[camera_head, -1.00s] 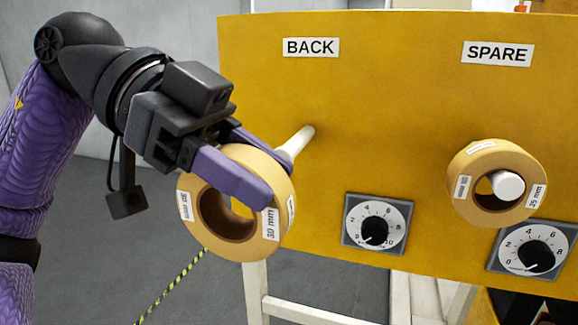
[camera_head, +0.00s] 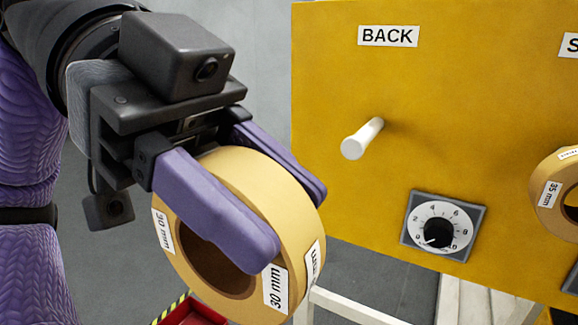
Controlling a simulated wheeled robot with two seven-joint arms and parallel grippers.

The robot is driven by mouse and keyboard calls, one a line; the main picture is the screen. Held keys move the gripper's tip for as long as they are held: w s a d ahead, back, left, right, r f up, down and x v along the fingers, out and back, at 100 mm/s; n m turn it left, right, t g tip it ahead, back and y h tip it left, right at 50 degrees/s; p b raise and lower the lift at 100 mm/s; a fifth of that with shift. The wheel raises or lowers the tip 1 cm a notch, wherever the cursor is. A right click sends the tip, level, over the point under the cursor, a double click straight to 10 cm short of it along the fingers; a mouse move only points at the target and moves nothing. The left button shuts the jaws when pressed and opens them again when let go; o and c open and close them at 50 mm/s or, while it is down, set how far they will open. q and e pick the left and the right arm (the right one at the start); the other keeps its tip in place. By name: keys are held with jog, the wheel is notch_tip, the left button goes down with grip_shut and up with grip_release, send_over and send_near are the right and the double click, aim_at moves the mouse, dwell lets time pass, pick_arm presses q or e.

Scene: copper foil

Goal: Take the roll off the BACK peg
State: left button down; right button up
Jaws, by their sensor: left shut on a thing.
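My left gripper (camera_head: 283,222) is shut on a tan roll (camera_head: 275,200) labelled 30 mm, with one purple finger on each side of it. The roll is held upright, its hole facing me, in front and to the left of the yellow panel (camera_head: 330,90). The white BACK peg (camera_head: 362,138) sticks out of the panel below the BACK label (camera_head: 388,36). The peg is bare and apart from the roll. My right gripper does not show.
A second tan roll (camera_head: 549,195) labelled 35 mm is cut off at the right edge. A dial (camera_head: 440,228) sits on the panel below the BACK peg. A red object (camera_head: 192,315) shows at the bottom, below the held roll, near a yellow-black strip. A white frame (camera_head: 345,304) stands below the panel.

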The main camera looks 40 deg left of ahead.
pick_arm(q)
jog(key=s+d+b, duration=0.1)
jog(key=s+d, duration=0.1)
jog(key=s, duration=0.8)
jog(key=shift+s+d, duration=0.25)
